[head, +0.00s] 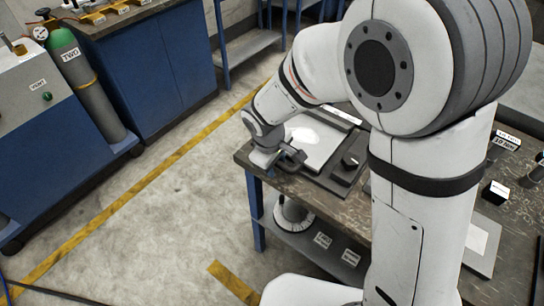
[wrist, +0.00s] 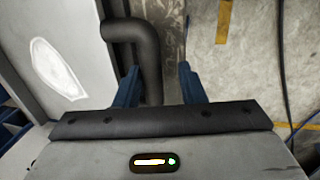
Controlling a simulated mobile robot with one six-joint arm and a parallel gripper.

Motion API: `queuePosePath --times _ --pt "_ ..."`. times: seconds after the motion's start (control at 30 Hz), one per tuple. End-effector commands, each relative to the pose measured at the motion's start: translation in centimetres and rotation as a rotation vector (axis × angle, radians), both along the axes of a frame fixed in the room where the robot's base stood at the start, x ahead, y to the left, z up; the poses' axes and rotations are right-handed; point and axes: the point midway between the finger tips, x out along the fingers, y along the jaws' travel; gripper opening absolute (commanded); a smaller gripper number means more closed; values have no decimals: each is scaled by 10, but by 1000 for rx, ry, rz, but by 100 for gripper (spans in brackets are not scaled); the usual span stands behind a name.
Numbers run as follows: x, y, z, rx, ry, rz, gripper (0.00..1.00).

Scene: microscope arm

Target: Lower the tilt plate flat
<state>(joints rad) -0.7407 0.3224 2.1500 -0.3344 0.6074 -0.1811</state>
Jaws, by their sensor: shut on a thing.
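The tilt plate (head: 318,151) is a pale grey panel with a bright white patch, at the table's left end in the head view. In the wrist view the plate (wrist: 75,20) fills the upper left. A dark bent bar handle (wrist: 146,48) runs from the plate's edge down between my blue fingers. My gripper (wrist: 158,82) is shut on this handle; its grip area is partly hidden by the palm. In the head view my gripper (head: 287,158) is at the plate's near left edge. I cannot tell the plate's exact tilt.
A lower shelf holds a round dial (head: 294,214) and labels. My arm hides the table's middle.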

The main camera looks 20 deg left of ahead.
Motion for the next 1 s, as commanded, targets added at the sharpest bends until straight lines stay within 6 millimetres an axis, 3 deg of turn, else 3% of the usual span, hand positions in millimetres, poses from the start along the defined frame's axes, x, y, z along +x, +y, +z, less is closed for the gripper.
queuePosePath --times 0.13,0.43,0.8,1.0 --pt "-1 0 -1 -1 3 0 41" --pt "1 0 5 2 -4 0 41" --pt "-8 6 61 2 -4 2 41" --pt "-11 6 75 0 -1 0 41"
